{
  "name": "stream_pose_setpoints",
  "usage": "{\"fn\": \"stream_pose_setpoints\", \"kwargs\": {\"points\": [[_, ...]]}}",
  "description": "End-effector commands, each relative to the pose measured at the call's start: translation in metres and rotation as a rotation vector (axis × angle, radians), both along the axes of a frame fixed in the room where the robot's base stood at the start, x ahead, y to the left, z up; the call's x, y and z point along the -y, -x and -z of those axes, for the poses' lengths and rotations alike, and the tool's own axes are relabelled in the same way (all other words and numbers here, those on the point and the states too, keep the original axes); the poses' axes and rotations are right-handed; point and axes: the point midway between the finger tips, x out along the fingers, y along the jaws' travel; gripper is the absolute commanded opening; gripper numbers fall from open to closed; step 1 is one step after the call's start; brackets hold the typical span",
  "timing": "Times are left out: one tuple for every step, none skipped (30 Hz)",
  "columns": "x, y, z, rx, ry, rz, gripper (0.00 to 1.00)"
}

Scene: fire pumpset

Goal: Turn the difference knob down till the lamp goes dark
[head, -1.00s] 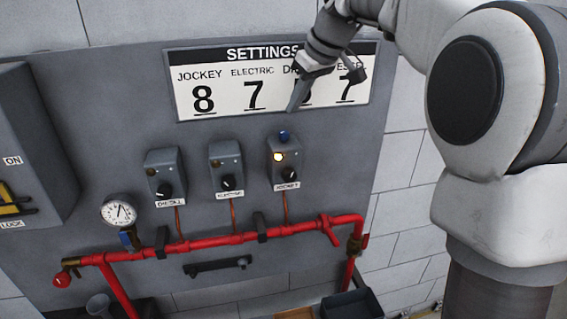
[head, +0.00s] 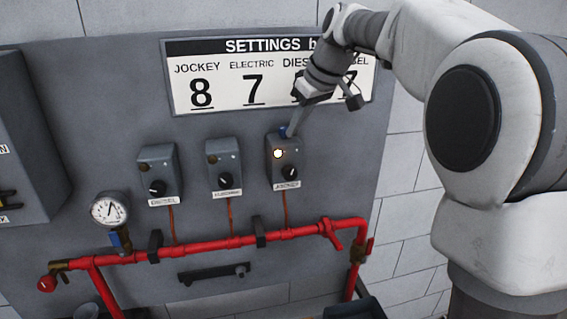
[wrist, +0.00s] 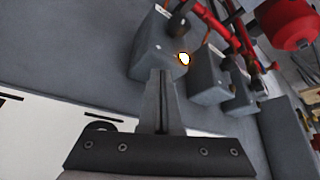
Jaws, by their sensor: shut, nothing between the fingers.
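The JOCKEY switch box (head: 284,150) is the rightmost of three grey boxes on the panel. Its lamp (head: 278,154) glows bright, and it also glows in the wrist view (wrist: 184,58). A black knob (head: 290,173) sits on its front, above the JOCKEY label. In the wrist view the shut fingers (wrist: 162,78) point at the box.
The ELECTRIC box (head: 224,167) and DIESEL box (head: 158,174) stand to the left, their lamps dark. The settings board (head: 215,85) is above, partly hidden by my arm. A red pipe (head: 200,245) and pressure gauge (head: 109,209) lie below.

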Motion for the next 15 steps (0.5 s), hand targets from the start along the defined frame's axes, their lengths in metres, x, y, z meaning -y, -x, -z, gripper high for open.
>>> {"fn": "stream_pose_setpoints", "kwargs": {"points": [[0.0, 0.0, -0.0002, 0.0, 0.0, 0.0, 0.0], [0.0, 0.0, -0.0002, 0.0, 0.0, 0.0, 0.0], [-0.0001, -0.0001, -0.0002, 0.0, 0.0, 0.0, 0.0], [-0.0001, -0.0002, -0.0002, 0.0, 0.0, 0.0, 0.0], [-0.0003, -0.0003, -0.0003, 0.0, 0.0, 0.0, 0.0], [-0.0005, -0.0005, -0.0004, 0.0, 0.0, 0.0, 0.0], [-0.0007, -0.0008, -0.0004, 0.0, 0.0, 0.0, 0.0], [-0.0007, -0.001, -0.0004, 0.0, 0.0, 0.0, 0.0], [-0.0011, -0.0014, -0.0005, 0.0, 0.0, 0.0, 0.0], [-0.0013, -0.0017, -0.0005, 0.0, 0.0, 0.0, 0.0], [-0.0015, -0.002, -0.0006, 0.0, 0.0, 0.0, 0.0], [-0.0018, -0.0024, -0.0006, 0.0, 0.0, 0.0, 0.0], [-0.002, -0.0027, -0.0006, 0.0, 0.0, 0.0, 0.0], [-0.0023, -0.003, -0.0006, 0.0, 0.0, 0.0, 0.0], [-0.0025, -0.0034, -0.0006, 0.0, 0.0, 0.0, 0.0]]}}
